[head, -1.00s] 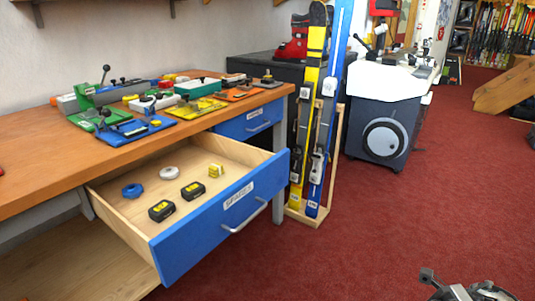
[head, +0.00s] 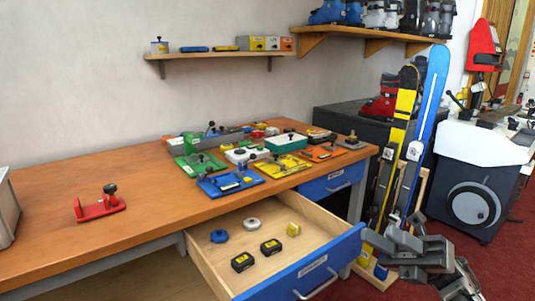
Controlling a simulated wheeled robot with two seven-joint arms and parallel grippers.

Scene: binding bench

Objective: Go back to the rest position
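My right gripper (head: 385,246) is at the lower right of the head view, in front of the lower ends of the skis and beside the open drawer's front. It appears to hold nothing, but its dark fingers overlap in this view and I cannot tell their gap. My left gripper is out of view.
An open blue-fronted drawer (head: 318,268) juts from the wooden bench (head: 130,225), with tape rolls and small black and yellow items inside. Yellow and blue skis (head: 423,125) stand right of the bench. A red jig (head: 99,205) sits on the bench's left. Red carpet lies at right.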

